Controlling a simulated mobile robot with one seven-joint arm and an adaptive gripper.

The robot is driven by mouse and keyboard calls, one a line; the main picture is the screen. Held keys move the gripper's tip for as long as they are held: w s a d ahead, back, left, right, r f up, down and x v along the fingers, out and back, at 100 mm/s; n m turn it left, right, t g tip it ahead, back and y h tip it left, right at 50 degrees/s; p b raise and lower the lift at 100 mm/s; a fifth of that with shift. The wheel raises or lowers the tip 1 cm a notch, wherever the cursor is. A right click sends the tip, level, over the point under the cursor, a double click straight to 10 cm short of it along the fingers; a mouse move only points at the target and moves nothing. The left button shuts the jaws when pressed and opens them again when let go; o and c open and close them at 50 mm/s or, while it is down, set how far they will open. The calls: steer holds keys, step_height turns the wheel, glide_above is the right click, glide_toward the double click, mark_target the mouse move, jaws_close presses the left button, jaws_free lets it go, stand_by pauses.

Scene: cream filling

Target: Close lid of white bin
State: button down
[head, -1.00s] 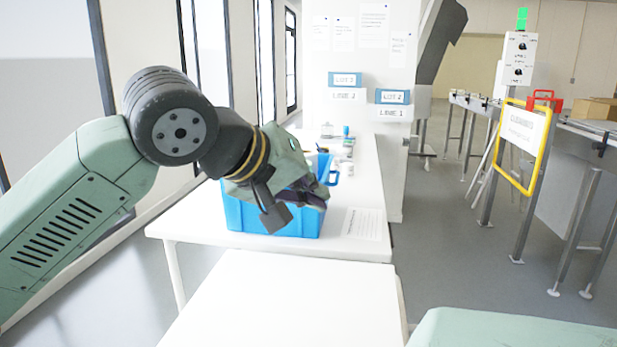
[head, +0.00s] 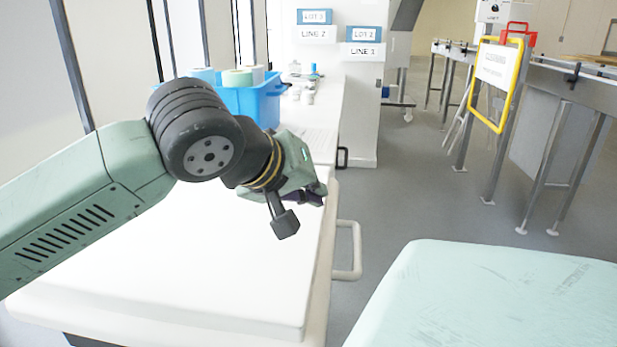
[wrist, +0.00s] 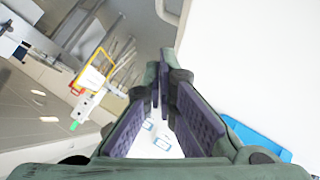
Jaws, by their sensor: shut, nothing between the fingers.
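A white bin with a flat white lid (head: 200,265) fills the lower left of the head view. The lid lies level and looks flat on the bin, but I cannot tell whether it is fully seated. A white handle (head: 352,250) sticks out on its right side. My gripper (head: 314,197) is over the far right part of the lid, tilted, with its fingers shut and empty. In the wrist view the purple finger pads (wrist: 163,90) come close together, and a broad white surface (wrist: 260,60) fills the right side.
A blue crate (head: 250,103) holding rolls stands on the white table beyond the bin. A yellow-framed sign (head: 494,82) and metal conveyors (head: 560,90) stand at the right. Grey floor (head: 415,190) is open between the table and the conveyors.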

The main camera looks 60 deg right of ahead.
mark_target(322, 228)
steer(key=shift+s+d+f+b, duration=0.1)
steer(key=shift+s+f+b, duration=0.1)
steer(key=shift+f+b, duration=0.4)
steer(key=shift+s+d+f+b, duration=0.15)
steer(key=shift+s+f, duration=0.1)
steer(key=shift+f, duration=0.7)
steer(key=shift+s+f+b, duration=0.2)
steer(key=shift+f+b, duration=0.2)
steer(key=shift+f, duration=0.35)
steer(key=shift+r, duration=0.1)
steer(key=s+a+r+p, duration=0.2)
steer(key=a+r, duration=0.4)
steer(key=r, duration=0.5)
steer(key=shift+s+a+p, duration=0.3)
steer(key=shift+s+p, duration=0.05)
steer(key=shift+p, duration=0.5)
